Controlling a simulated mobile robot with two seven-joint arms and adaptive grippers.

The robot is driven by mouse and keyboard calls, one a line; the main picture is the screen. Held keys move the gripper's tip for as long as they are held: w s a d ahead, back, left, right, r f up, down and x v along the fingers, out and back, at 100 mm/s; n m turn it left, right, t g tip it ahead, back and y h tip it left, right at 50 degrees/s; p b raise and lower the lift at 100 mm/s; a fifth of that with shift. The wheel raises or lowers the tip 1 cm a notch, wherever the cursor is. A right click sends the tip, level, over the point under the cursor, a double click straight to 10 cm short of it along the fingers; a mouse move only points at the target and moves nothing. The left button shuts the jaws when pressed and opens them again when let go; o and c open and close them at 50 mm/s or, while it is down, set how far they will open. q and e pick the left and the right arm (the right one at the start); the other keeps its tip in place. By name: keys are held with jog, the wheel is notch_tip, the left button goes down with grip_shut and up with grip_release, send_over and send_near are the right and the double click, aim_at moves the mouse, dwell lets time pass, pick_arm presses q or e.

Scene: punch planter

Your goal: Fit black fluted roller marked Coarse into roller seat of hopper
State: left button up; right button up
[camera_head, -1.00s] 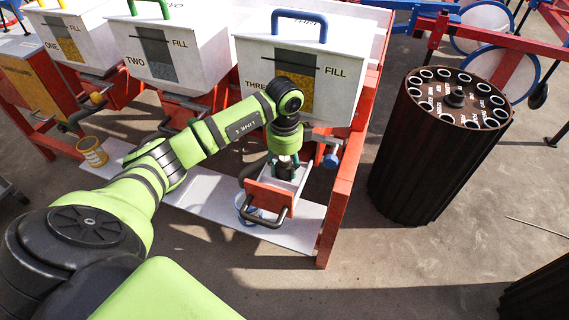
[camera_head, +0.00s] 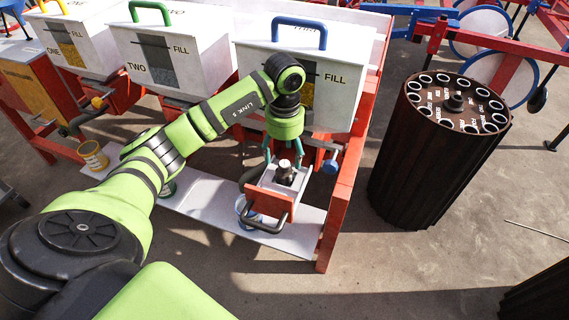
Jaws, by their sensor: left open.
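A small dark part with a grey stub on top (camera_head: 285,174) sits in the white, open-topped seat (camera_head: 303,183) under hopper THREE (camera_head: 262,82). It is where the black fluted roller would show, but I cannot read a Coarse mark or see how deep it sits. The seat has a red front plate (camera_head: 269,205) with a black handle. My left gripper (camera_head: 284,156) points down just above the stub, its teal fingers spread to either side and not closed on it. My right gripper is not in view.
Hoppers TWO (camera_head: 192,74) and ONE (camera_head: 88,50) stand to the left. A large dark drum with holes in its top (camera_head: 440,150) stands right of the red frame (camera_head: 341,205). A yellow pot (camera_head: 92,155) is at left. Floor in front is clear.

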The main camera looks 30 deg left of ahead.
aim_at(285, 163)
pick_arm(q)
notch_tip(285, 163, up, 5)
jog(key=shift+f, duration=0.2)
jog(key=shift+r, duration=0.45)
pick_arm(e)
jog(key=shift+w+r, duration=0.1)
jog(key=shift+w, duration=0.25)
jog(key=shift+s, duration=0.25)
